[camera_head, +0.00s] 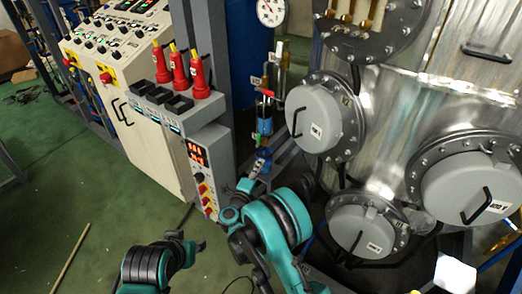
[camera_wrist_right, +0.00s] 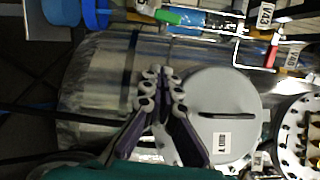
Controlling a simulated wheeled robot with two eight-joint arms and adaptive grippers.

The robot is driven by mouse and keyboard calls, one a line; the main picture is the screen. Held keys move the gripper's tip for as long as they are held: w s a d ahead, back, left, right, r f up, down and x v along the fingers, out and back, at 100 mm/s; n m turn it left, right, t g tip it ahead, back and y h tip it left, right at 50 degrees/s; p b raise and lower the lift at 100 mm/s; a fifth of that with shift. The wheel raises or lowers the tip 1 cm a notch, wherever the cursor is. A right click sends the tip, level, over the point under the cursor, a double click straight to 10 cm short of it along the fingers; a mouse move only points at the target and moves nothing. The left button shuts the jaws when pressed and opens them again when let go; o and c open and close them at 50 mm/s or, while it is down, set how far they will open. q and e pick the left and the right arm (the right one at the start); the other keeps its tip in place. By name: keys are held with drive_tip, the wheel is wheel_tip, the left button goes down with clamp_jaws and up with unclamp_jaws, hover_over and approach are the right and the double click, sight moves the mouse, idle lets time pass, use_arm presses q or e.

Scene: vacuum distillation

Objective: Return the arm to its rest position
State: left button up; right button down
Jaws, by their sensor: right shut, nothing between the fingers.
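My right arm rises from the bottom centre of the head view, and its gripper (camera_head: 257,168) is small there, near the valve piping at the left of the tank. In the right wrist view my right gripper (camera_wrist_right: 162,82) has its fingers together at the tips with nothing between them. Behind them is the tank's round grey cover (camera_wrist_right: 222,105). My left arm shows at the bottom left of the head view. Its gripper (camera_head: 192,244) is low over the green floor, and its fingers are too unclear to judge.
The metal tank (camera_head: 395,110) with round covers (camera_head: 318,118) fills the right side. A cabinet with a red display (camera_head: 197,152) and red-handled tools (camera_head: 198,78) stands close at left. A blue valve (camera_head: 264,125) is near my right gripper. Green floor (camera_head: 110,215) is open at left.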

drive_tip(key=shift+r, duration=0.1)
idle(0.4)
wheel_tip(320, 180, up, 18)
drive_tip(key=n+t+y, duration=0.3)
drive_tip(key=n+y, duration=0.3)
drive_tip(key=n, duration=0.3)
drive_tip(key=s+r+n+g+y, duration=0.2)
drive_tip(key=s+r+n+y, duration=0.3)
drive_tip(key=n, duration=0.2)
drive_tip(key=s+d+f+n+g+h, duration=0.1)
drive_tip(key=s+d+f, duration=0.4)
drive_tip(key=s, duration=0.5)
drive_tip(key=s+d+f+n+g+h, duration=0.1)
drive_tip(key=s+d+f+n+g, duration=0.3)
drive_tip(key=s, duration=0.6)
drive_tip(key=s+d+f+n+g+h, duration=0.2)
drive_tip(key=s+d+f+g, duration=0.3)
drive_tip(key=s+d+f, duration=0.2)
drive_tip(key=s+d, duration=0.2)
drive_tip(key=s, duration=0.1)
drive_tip(key=shift+n+g, duration=0.3)
drive_tip(key=shift+g, duration=0.1)
